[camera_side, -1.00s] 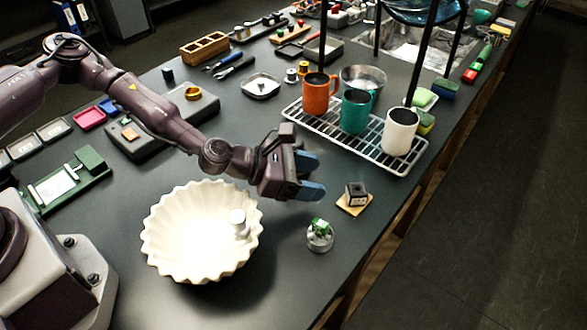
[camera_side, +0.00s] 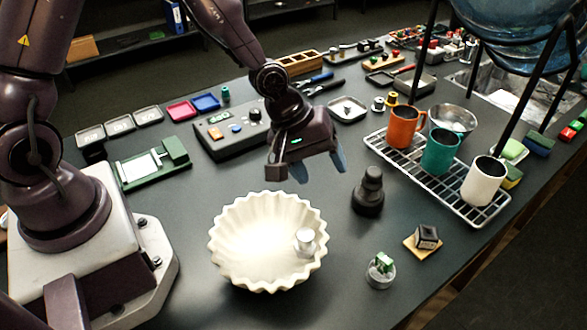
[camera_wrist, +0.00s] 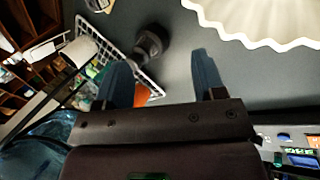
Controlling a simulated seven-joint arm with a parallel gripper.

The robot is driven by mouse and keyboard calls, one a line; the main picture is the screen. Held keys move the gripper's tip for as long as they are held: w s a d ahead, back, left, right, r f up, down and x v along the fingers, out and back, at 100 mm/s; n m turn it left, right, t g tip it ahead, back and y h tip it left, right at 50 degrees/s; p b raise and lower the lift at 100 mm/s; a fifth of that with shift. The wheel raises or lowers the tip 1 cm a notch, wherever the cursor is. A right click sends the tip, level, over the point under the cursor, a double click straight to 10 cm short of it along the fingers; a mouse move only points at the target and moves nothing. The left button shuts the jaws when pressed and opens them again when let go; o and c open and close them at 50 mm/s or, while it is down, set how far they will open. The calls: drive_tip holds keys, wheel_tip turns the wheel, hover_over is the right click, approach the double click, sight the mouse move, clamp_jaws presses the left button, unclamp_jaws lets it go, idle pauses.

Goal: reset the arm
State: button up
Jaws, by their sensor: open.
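My gripper (camera_side: 316,170) hangs above the dark counter behind the white fluted bowl (camera_side: 232,268), fingers pointing down, open and empty. A dark knobbed piece (camera_side: 368,190) stands upright on the counter, right of and apart from the gripper. It also shows in the wrist view (camera_wrist: 150,44), near the left finger. A small metal piece (camera_side: 304,240) is in the bowl.
A wire rack (camera_side: 455,203) holds an orange mug (camera_side: 406,126), a teal mug (camera_side: 440,152) and a white mug (camera_side: 482,181). A control box (camera_side: 222,137) stands behind my gripper.

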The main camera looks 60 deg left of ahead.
drive_tip(key=s+a+r+m+y, duration=0.1)
drive_tip(key=s+a+r+m, duration=0.2)
drive_tip(key=s+r, duration=0.2)
drive_tip(key=s+a+r+m+t+y, duration=0.1)
drive_tip(key=s+a+r+m, duration=0.2)
drive_tip(key=s+r, duration=0.3)
drive_tip(key=s+a+r+m+y, duration=0.1)
drive_tip(key=s+a+r+m, duration=0.2)
drive_tip(key=s+r, duration=0.3)
wheel_tip(320, 180, up, 4)
drive_tip(key=shift+s+a+r+m+t+y, duration=0.1)
drive_tip(key=shift+s+a+m+t+y, duration=0.2)
drive_tip(key=shift+a, duration=0.55)
drive_tip(key=shift+w, duration=0.1)
